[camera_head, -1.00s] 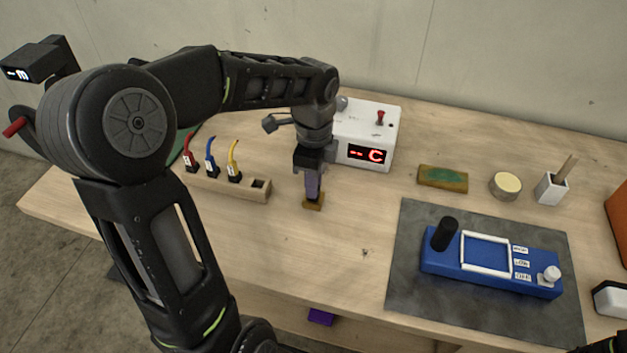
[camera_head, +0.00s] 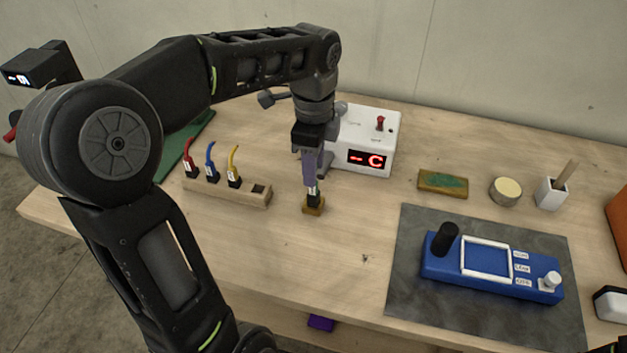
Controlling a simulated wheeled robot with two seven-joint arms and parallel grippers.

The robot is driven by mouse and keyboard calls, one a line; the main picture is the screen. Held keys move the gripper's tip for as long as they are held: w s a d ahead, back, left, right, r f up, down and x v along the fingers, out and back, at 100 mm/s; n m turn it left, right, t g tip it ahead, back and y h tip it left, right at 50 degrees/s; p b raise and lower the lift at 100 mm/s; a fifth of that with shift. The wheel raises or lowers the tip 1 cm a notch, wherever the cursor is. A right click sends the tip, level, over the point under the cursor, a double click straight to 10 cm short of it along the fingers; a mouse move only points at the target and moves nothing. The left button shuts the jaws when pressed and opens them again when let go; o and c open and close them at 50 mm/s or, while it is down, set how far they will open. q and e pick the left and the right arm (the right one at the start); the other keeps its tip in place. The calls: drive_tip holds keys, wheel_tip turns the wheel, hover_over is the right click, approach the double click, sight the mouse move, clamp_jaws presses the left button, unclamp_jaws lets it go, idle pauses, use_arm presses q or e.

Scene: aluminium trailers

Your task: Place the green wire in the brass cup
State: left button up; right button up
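The brass cup (camera_head: 314,209) is a small square brass piece on the table, left of centre. A black plug (camera_head: 313,198) with a pale label stands upright in or on it; I cannot tell how deep it sits. No green wire shows clearly; the part above the plug is hidden by the fingers. My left gripper (camera_head: 310,180) points down directly above the cup, its purple-grey fingers around or just above the plug's top. The fingers are seen edge-on, so their opening is not clear. My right gripper is not in view; only a dark bit of my arm shows at the bottom right corner.
A wooden rack (camera_head: 225,192) holds red, blue and yellow wires, with an empty slot at its right end. A white box (camera_head: 366,130) with a red display stands behind the gripper. A blue device (camera_head: 492,267) lies on a grey mat (camera_head: 407,290).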

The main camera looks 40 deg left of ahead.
use_arm(q)
wheel_tip(320, 180, up, 6)
drive_tip(key=shift+f+p, duration=0.1)
drive_tip(key=shift+p, duration=0.4)
idle(2.0)
